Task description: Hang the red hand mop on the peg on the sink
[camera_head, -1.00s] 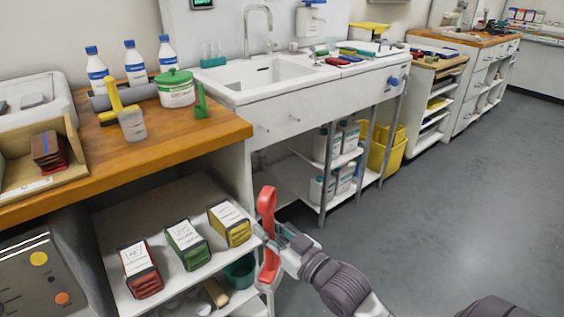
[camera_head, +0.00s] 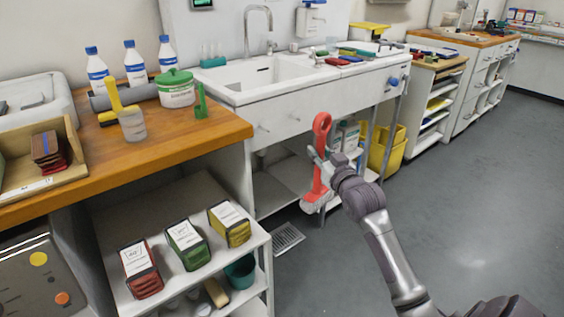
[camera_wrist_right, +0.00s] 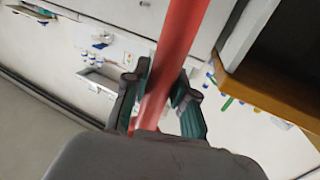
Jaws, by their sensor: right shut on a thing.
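The red hand mop (camera_head: 321,160) is upright in front of the sink (camera_head: 318,93), its looped handle end up and its greyish head down. My right gripper (camera_head: 320,162) is shut on its handle. In the right wrist view, the red handle (camera_wrist_right: 170,62) passes between the fingers of my right gripper (camera_wrist_right: 158,100). Small pegs show on the sink's front face, one at the left (camera_head: 264,129) and one further right (camera_head: 293,117). The mop's loop is apart from both, lower right of them in the head view. My left gripper is not in view.
A wooden counter (camera_head: 215,128) with bottles and a green-lidded tub stands left of the sink. A shelf (camera_head: 255,243) with several labelled packs is below it. A blue knob (camera_head: 393,81) is at the sink's right. A yellow bin (camera_head: 388,150) stands behind the mop. Open floor lies right.

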